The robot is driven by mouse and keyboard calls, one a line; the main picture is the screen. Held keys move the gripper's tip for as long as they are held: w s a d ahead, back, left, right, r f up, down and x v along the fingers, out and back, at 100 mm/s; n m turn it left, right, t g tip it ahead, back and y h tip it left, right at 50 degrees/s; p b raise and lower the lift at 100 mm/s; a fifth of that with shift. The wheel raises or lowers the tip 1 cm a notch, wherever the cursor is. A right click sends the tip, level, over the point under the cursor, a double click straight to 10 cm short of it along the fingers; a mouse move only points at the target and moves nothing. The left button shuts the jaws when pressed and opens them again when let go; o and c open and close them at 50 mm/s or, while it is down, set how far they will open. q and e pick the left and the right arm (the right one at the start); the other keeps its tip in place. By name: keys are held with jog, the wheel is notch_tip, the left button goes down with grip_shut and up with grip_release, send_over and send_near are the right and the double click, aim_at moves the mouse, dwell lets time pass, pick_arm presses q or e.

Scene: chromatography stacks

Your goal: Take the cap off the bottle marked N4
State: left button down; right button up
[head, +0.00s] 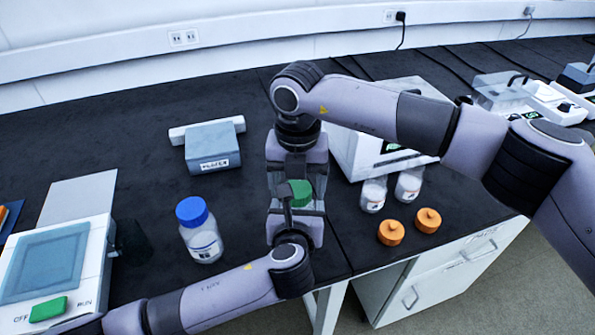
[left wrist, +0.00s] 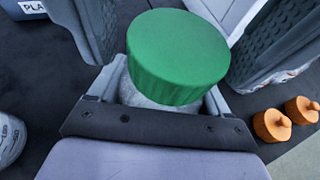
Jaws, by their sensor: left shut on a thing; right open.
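A bottle with a ribbed green cap (head: 298,193) stands between my two grippers; the cap also shows in the left wrist view (left wrist: 178,55). My left gripper (head: 294,212) is shut on the clear bottle body (left wrist: 150,92), below the cap. My right gripper (head: 297,172) comes from above and is open, its grey fingers on both sides of the cap in the left wrist view; I cannot tell whether they touch it. The cap is on the bottle. The bottle's label is hidden, so I cannot read N4 on it.
A blue-capped bottle (head: 200,232) stands to the left. Two open clear bottles (head: 373,195) (head: 409,184) and two orange caps (head: 391,232) (head: 428,220) are to the right. A grey labelled box (head: 212,148) lies behind. The dark bench's front edge is close.

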jog(key=shift+f, duration=0.1)
jog(key=c, duration=1.1)
jog(key=shift+n, duration=1.8)
jog(key=o, duration=1.2)
